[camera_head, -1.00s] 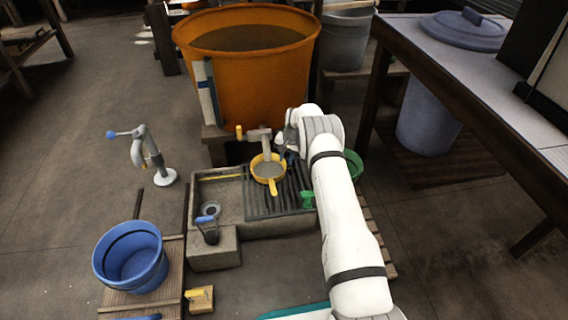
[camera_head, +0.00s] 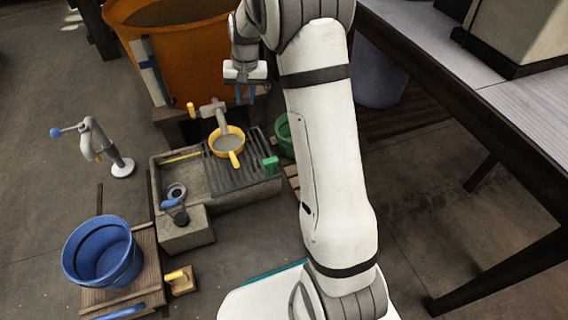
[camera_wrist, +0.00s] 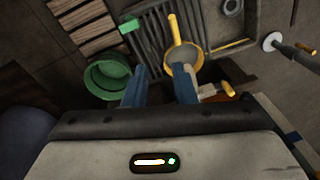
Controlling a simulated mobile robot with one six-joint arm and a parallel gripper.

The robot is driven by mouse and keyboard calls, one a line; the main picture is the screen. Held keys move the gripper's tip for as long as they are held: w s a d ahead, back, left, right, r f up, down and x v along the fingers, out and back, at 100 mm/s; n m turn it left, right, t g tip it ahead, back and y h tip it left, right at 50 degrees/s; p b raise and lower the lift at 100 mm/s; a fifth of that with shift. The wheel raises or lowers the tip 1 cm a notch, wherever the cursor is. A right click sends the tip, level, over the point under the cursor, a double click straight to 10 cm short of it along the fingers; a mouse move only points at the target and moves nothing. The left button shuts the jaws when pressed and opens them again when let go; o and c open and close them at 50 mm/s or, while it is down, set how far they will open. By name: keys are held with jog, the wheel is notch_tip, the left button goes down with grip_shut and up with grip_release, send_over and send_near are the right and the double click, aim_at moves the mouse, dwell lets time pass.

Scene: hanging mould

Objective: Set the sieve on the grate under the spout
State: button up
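The yellow sieve (camera_head: 227,141), a round pan with a handle, appears to rest level on the grate (camera_head: 252,172), its bowl at the grate's back left and its handle towards the front. The grey spout (camera_head: 213,112) with a yellow lever ends just above the bowl's back edge. The sieve also shows in the wrist view (camera_wrist: 184,58), beyond the right fingertip, with the grate (camera_wrist: 150,32) behind it. My gripper (camera_head: 245,96) is open and empty, raised above and behind the sieve. Its two blue fingers stand apart in the wrist view (camera_wrist: 159,78); I see no contact with the sieve.
The spout is on a large orange vat (camera_head: 185,55). A green bowl (camera_head: 284,136) stands right of the stone trough (camera_head: 163,195). A blue bucket (camera_head: 103,252) and a clamp-like stand (camera_head: 122,168) are at left. A table (camera_head: 510,85) bounds the right side.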

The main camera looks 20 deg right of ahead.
jog(key=s+r+n, duration=0.1)
jog(key=s+r, duration=0.2)
jog(key=s, duration=1.3)
jog(key=s+r+n+h, duration=0.1)
jog(key=s+r+n, duration=0.1)
jog(key=s, duration=1.4)
jog(key=shift+a+r, duration=0.25)
jog(key=shift+r, duration=0.25)
